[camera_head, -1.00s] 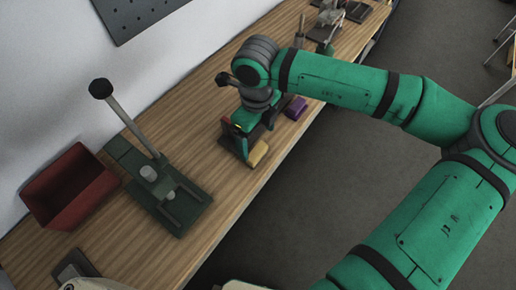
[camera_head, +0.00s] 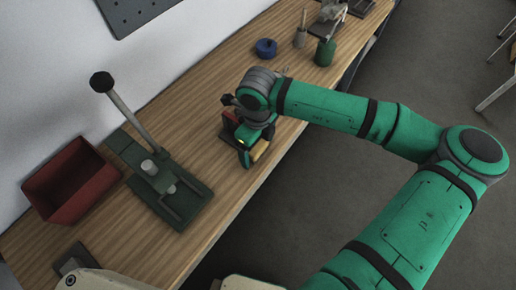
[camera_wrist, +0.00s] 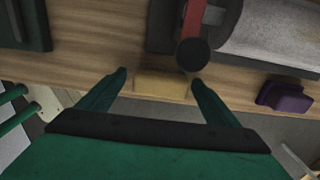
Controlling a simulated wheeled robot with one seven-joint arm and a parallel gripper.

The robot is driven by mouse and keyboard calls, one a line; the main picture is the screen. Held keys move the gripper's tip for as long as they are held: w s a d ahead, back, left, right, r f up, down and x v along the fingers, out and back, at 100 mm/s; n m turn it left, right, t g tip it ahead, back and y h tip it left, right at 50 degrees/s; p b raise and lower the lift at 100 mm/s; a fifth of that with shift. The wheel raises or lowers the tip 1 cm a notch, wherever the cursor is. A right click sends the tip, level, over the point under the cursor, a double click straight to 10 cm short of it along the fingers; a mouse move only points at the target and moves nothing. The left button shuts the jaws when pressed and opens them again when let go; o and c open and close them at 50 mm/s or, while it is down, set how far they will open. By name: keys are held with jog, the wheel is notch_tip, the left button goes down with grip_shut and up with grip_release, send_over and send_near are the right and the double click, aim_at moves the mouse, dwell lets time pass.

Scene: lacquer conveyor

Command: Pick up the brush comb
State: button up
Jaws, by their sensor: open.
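A tan, bar-like block (camera_wrist: 160,86) lies on the wooden bench near its front edge in the wrist view. It may be the brush comb, but no teeth or bristles can be made out. In the head view it shows as a yellowish patch (camera_head: 260,150) partly behind my gripper. My gripper (camera_wrist: 158,76) is open, with one finger on each side of the block in the picture. I cannot tell whether the fingertips are level with it or above it. A purple block (camera_wrist: 285,97) lies to the right in the wrist view.
A dark machine with a grey cylinder (camera_wrist: 275,35) and a red lever (camera_wrist: 193,20) stands close beyond the fingers. A green lever press (camera_head: 160,180) and a red bin (camera_head: 72,180) stand left. A blue round item (camera_head: 265,48) and green jar (camera_head: 325,52) stand farther back.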

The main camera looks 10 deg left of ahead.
jog(key=c, duration=1.2)
jog(key=shift+o, duration=0.2)
jog(key=shift+w+r, duration=0.1)
